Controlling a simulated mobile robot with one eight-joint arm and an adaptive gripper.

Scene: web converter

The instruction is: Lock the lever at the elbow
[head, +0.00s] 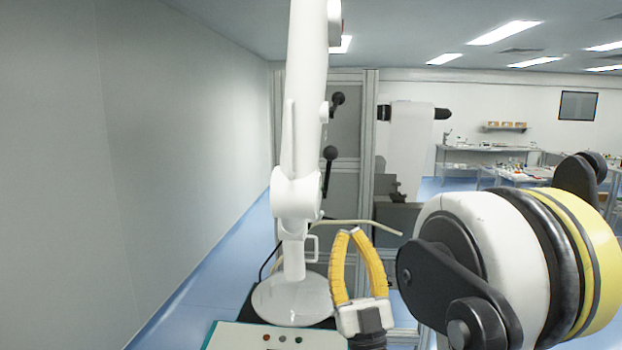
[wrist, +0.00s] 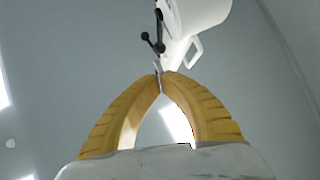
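A tall white jointed arm (head: 304,110) stands on a round white base, with its elbow (head: 297,195) low down. A small white loop handle (head: 314,246) sticks out to the right just below the elbow. The loop also shows in the wrist view (wrist: 194,51), beyond my fingertips. I cannot tell which part is the elbow's lever, or how it is set. My gripper (head: 349,232) has yellow fingers pointing up, right of the loop. Its tips meet in the wrist view (wrist: 161,75). A thin grey piece shows right at the tips; I cannot tell whether they touch it.
Black ball-ended levers (head: 329,158) stand on the metal frame (head: 370,150) behind. A thin beige hose (head: 375,225) runs behind my fingertips. A panel with buttons (head: 245,337) lies below the white base. A grey wall (head: 140,170) borders the left.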

